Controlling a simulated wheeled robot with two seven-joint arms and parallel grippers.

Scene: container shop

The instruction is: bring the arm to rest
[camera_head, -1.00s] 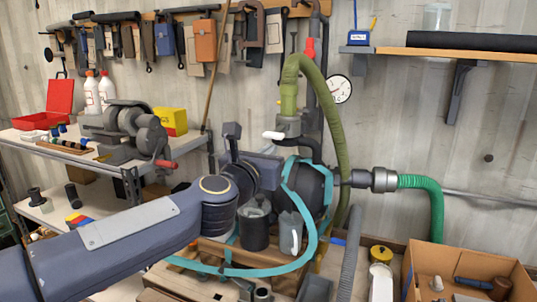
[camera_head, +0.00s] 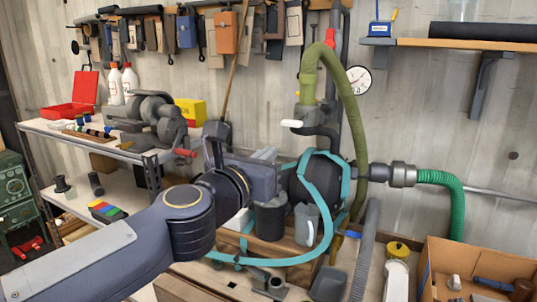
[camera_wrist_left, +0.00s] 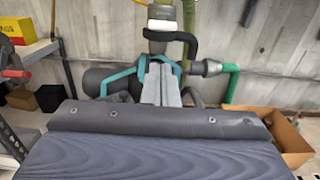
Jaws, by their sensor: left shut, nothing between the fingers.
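My left arm comes in from the lower left of the head view and ends in my left gripper (camera_head: 265,154), in front of the black pump (camera_head: 318,180) with teal hose around it. In the left wrist view the two light grey fingers of the gripper (camera_wrist_left: 160,82) point away from the camera and lie together, with nothing between them. The pump also shows behind them in that view (camera_wrist_left: 105,82). I cannot tell how far the fingers are from it. My right gripper is in neither view.
A metal shelf (camera_head: 75,137) with a vise (camera_head: 150,115) stands left of the arm. A dark canister (camera_head: 270,218) and a grey jug (camera_head: 306,224) stand just right of the wrist. A cardboard box (camera_head: 480,258) is at lower right. Tools hang along the wall.

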